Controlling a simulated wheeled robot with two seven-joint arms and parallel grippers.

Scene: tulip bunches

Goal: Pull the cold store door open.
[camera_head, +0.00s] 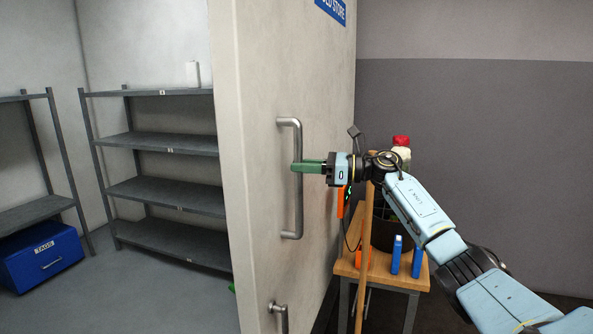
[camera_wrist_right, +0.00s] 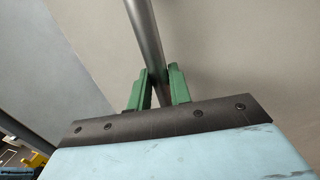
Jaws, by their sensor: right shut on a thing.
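The pale cold store door (camera_head: 265,85) stands ajar, its thick free edge toward the left and a shelved room showing past it. A long vertical metal handle (camera_head: 298,215) is fixed to its face; the bar also shows in the right wrist view (camera_wrist_right: 146,35). My right gripper (camera_head: 298,168) reaches in from the right at about the handle's mid-height. In the wrist view its green fingers (camera_wrist_right: 162,85) are shut on the bar, one on each side. The fingers hide part of the bar. My left gripper is not in view.
Grey shelving (camera_head: 170,190) and a blue box (camera_head: 42,262) are in the room at left. A second metal handle (camera_head: 279,315) is lower down.

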